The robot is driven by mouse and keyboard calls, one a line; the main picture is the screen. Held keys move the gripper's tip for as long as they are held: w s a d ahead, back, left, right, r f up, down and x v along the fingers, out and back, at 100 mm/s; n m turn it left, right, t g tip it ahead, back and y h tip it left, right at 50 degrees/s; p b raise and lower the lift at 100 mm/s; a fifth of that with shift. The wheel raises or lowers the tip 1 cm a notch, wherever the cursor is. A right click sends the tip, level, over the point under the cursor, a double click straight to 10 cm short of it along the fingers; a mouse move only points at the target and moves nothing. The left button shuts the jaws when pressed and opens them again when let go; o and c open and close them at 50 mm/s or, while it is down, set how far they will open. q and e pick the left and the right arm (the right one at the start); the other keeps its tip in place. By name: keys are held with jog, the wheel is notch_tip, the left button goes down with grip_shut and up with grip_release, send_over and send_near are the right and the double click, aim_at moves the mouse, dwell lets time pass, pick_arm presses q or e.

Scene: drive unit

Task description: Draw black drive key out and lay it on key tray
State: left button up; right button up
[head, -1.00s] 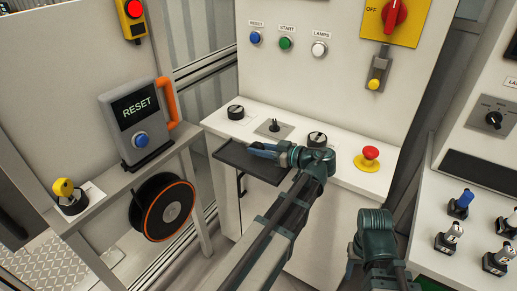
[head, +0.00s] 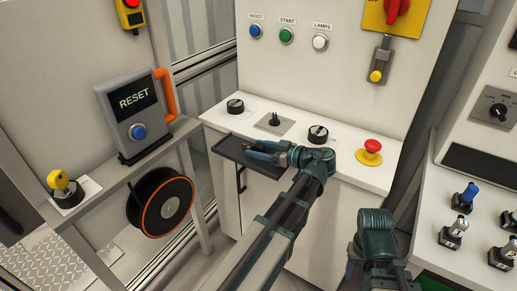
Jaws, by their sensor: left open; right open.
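The small black drive key (head: 275,119) stands upright in a grey plate on the white ledge, between two black knobs. The dark key tray (head: 232,150) sticks out from the front of the cabinet below it. My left gripper (head: 250,149) is open, with its blue fingers pointing left over the tray, in front of the key and apart from it. The gripper and wrist hide the right part of the tray, and I see no key between the fingers. My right arm shows at the lower right, but its gripper is not visible.
Two black knobs (head: 236,106) (head: 318,134) flank the key plate. A red emergency stop (head: 372,146) sits further right on the ledge. On the left are a RESET box (head: 135,112) with an orange handle, a yellow key switch (head: 59,180) and a cable reel (head: 161,205).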

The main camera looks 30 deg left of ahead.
pick_arm(q)
jog(key=p+v, duration=0.3)
jog(key=v, duration=1)
jog(key=shift+d, duration=0.35)
jog(key=shift+s+d, duration=0.1)
jog(key=shift+s, duration=0.1)
